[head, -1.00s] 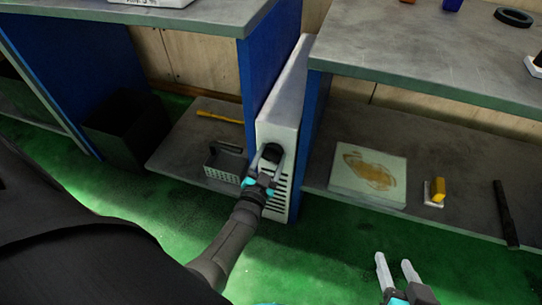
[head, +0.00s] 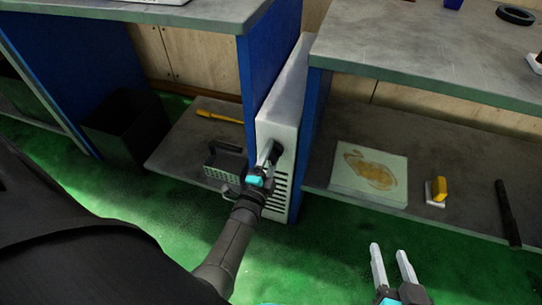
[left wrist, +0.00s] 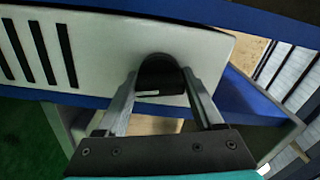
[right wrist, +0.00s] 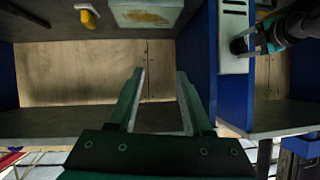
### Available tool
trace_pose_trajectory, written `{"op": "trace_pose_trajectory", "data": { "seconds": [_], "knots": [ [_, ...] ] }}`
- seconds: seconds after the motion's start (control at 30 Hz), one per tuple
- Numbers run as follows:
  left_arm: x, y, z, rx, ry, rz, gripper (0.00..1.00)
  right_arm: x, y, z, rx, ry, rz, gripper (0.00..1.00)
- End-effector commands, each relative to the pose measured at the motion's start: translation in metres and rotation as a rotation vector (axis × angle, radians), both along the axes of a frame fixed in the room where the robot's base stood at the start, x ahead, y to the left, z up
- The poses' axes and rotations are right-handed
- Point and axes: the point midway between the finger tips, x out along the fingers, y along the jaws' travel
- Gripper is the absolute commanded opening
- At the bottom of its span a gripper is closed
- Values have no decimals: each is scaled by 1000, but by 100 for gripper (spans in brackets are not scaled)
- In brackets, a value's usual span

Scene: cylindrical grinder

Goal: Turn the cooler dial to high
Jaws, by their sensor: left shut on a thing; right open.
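The cooler (head: 285,105) is a narrow white box standing between two blue panels. Its black round dial (head: 277,152) is on the front face above dark vent slots; it also shows in the left wrist view (left wrist: 160,72), with a short white mark near its lower edge. My left gripper (head: 268,157) is shut on the dial, one finger on each side, as the left wrist view (left wrist: 160,82) shows. The fingers partly hide the dial in the head view. My right gripper (head: 389,250) is open and empty, in front of the right lower shelf.
The right lower shelf (head: 450,160) holds a stained sheet (head: 369,173), a yellow-handled brush (head: 438,191) and a black rod (head: 507,213). The left shelf holds a grey basket (head: 224,160) and a yellow tool (head: 220,116). Green floor is clear in front.

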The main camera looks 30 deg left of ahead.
Motion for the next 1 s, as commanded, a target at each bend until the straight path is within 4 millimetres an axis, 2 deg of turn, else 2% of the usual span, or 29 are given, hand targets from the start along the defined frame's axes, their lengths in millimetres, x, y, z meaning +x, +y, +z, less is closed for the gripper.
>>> {"op": "trace_pose_trajectory", "data": {
  "seconds": [0.4,1.0],
  "knots": [
    [-1,0,-1,210,53,1,13,1,7,4,41,-71,3,50],
    [-1,0,-1,251,62,0,13,2,9,7,50,-87,2,50]
  ]
}}
